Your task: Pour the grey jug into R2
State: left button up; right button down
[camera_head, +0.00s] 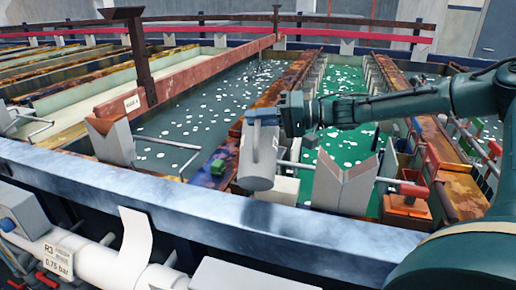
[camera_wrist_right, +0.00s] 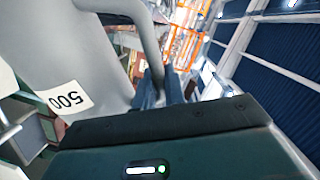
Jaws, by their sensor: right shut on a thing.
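The grey jug (camera_head: 258,160) is held over the near edge of the tanks, by the border between a dark-liquid tank (camera_head: 205,112) and a bright green one (camera_head: 345,140). My right gripper (camera_head: 268,115) is shut on its handle; its arm comes in from the right. In the right wrist view the jug (camera_wrist_right: 75,55) fills the left side, with a "500" label and its handle (camera_wrist_right: 150,45) between the fingers (camera_wrist_right: 160,92). I cannot tell the jug's exact tilt or its contents. No R2 label is readable. My left gripper is not in view.
A long blue-grey beam (camera_head: 190,205) runs across the front. A white pipe (camera_head: 90,262) labelled R3 lies below it. White V-shaped supports (camera_head: 342,188) and rusty dividers (camera_head: 225,140) stand near the jug. An orange container (camera_head: 405,208) sits right. White pieces float on both liquids.

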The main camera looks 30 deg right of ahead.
jog(key=shift+w+r, duration=0.1)
jog(key=shift+w+d+f+m, duration=0.45)
jog(key=shift+w+d+m, duration=0.15)
jog(key=shift+m, duration=0.2)
dwell(1.0)
jog(key=shift+w+d+f+m+g, duration=0.4)
jog(key=shift+w+d+f+m, duration=0.15)
jog(key=shift+w+f+m, duration=0.25)
jog(key=shift+d, duration=0.1)
dwell(0.9)
jog(key=shift+w+d+m+y, duration=0.3)
jog(key=shift+w+d+m, duration=0.3)
jog(key=shift+w+m, duration=0.25)
jog(key=shift+b, duration=0.3)
